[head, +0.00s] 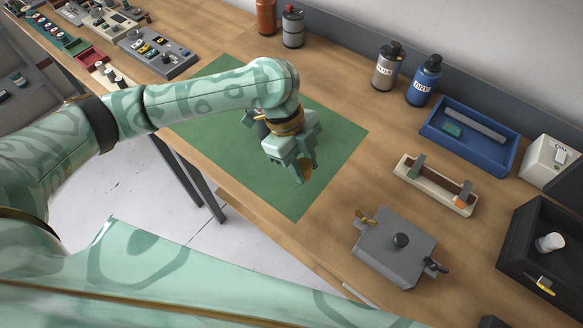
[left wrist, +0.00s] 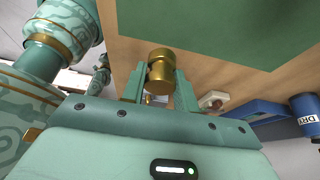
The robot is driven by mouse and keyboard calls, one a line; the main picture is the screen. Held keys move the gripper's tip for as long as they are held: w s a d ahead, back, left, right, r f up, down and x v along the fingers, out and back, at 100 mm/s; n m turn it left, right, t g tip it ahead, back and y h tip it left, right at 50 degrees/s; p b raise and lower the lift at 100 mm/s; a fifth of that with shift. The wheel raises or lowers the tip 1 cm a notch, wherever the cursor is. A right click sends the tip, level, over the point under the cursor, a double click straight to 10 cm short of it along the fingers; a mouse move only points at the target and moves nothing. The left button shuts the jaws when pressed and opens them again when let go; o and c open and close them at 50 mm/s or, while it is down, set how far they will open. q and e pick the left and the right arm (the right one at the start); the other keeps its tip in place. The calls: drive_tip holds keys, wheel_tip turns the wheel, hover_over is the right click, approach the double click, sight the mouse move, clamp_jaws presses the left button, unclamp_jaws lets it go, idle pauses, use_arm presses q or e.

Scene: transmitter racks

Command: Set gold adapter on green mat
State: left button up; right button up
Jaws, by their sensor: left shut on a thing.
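The green mat (head: 338,137) lies flat on the wooden bench, and part of it shows in the left wrist view (left wrist: 220,28). My left gripper (head: 302,168) is over the mat in the head view, with its fingers tilted down. It is shut on the gold adapter (left wrist: 160,69), a short gold cylinder with a wider head, clear in the left wrist view. In the head view only a bit of the adapter (head: 306,172) shows between the fingers. I cannot tell its exact height above the mat. My right gripper is not seen.
Right of the mat are a cream holder (head: 434,188), a grey box (head: 395,246) with a black knob, a blue tray (head: 470,137) and a black box (head: 540,250). Bottles (head: 386,68) stand at the back. Equipment panels (head: 155,54) are at the far left. The mat's visible surface is clear.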

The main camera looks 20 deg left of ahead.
sight(294, 180)
use_arm(q)
drive_tip(key=f, duration=0.1)
drive_tip(key=w+a+f, duration=0.1)
drive_tip(key=a+f+b, duration=0.1)
drive_tip(key=shift+w+a+f, duration=0.15)
drive_tip(key=shift+w+f, duration=0.15)
drive_tip(key=shift+w, duration=0.05)
wheel_tip(294, 180, down, 4)
drive_tip(key=shift+a+r+b, duration=0.15)
drive_tip(key=shift+r+b, duration=0.05)
drive_tip(key=shift+b, duration=0.5)
drive_tip(key=shift+w, duration=0.1)
drive_tip(key=o, duration=1)
drive_tip(key=shift+r, duration=0.1)
drive_tip(key=p+v, duration=0.3)
drive_tip(key=v, duration=0.9)
